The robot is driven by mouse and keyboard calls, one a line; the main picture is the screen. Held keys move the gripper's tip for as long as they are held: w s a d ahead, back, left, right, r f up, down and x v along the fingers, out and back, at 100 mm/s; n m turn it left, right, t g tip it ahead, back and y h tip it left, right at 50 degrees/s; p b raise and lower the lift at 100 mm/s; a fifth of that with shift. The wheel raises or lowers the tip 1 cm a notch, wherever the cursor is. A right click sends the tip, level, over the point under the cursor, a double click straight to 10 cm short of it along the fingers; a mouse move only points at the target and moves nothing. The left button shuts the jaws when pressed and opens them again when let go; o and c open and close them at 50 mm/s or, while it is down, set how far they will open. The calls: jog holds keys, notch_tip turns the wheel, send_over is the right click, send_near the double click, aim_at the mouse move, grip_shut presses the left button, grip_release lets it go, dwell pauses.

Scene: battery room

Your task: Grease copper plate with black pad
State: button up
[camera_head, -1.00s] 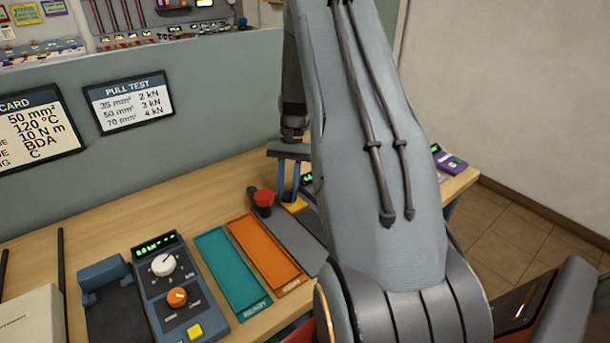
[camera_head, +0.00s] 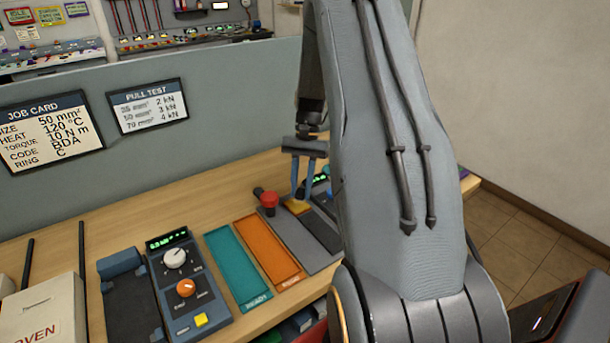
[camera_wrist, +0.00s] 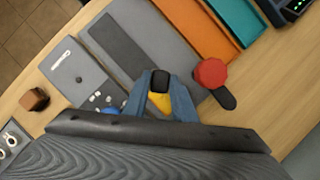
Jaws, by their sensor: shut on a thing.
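My gripper (camera_head: 299,196) has blue fingers and points down over the bench, beyond my arm in the head view. In the wrist view its fingers (camera_wrist: 162,98) are shut on a small yellow and black piece. The black end (camera_wrist: 160,80) shows between the fingertips, with yellow (camera_wrist: 160,103) behind it. I take this as the black pad, though its full shape is hidden. In the head view a yellow part (camera_head: 297,207) shows at the fingertips, close to the grey board. I cannot make out the copper plate for certain; contact below the fingertips is hidden.
A red knob (camera_head: 269,200) stands close beside the gripper. A grey board with a dark strip (camera_wrist: 117,45) lies nearby, then orange (camera_head: 268,251) and teal (camera_head: 238,268) trays. A control box (camera_head: 187,285) and a brown block (camera_wrist: 34,98) are further off.

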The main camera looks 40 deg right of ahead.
jog(key=shift+r+p, duration=0.7)
jog(key=shift+r, duration=0.8)
jog(key=shift+f, duration=0.1)
